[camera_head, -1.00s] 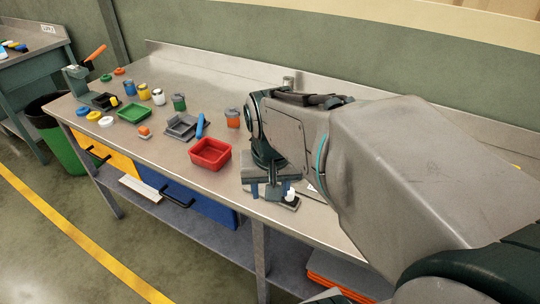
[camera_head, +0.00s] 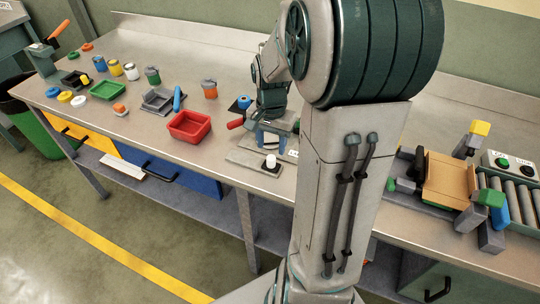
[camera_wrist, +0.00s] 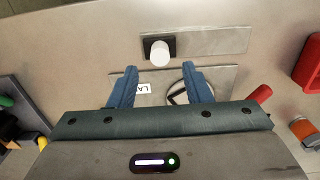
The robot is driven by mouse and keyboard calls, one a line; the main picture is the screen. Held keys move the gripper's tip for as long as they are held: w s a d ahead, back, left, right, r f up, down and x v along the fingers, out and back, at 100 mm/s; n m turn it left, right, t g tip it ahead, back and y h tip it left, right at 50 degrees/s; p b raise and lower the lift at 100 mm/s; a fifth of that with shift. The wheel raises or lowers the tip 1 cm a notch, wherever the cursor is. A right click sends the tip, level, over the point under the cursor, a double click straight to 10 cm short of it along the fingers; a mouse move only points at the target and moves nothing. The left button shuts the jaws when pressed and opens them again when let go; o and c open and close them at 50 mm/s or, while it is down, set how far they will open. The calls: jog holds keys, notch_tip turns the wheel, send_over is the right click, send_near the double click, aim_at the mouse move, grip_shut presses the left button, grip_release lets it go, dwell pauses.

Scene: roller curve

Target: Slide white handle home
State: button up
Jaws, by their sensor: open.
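The white handle (camera_head: 270,162) is a short white knob on a small dark block. It stands toward the right end of a flat grey metal rail plate (camera_head: 243,158) near the bench's front edge. In the wrist view the handle (camera_wrist: 160,54) is at the left end of the plate (camera_wrist: 212,42). My gripper (camera_wrist: 160,72) is open and empty, its two blue fingers apart. The handle shows just beyond the fingertips, centred on the gap, not between them. In the head view my gripper (camera_head: 268,142) is behind the handle; my arm hides part of it.
A second plate with a label (camera_wrist: 144,88) and a round piece lies under my fingers. A red handle (camera_head: 236,124) and red bin (camera_head: 174,126) are to the left. A roller conveyor (camera_head: 512,195) and tan block (camera_head: 447,180) stand at right.

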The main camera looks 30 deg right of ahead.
aim_at(271, 157)
notch_tip(271, 157, down, 6)
jog(key=shift+r, duration=0.1)
grip_shut()
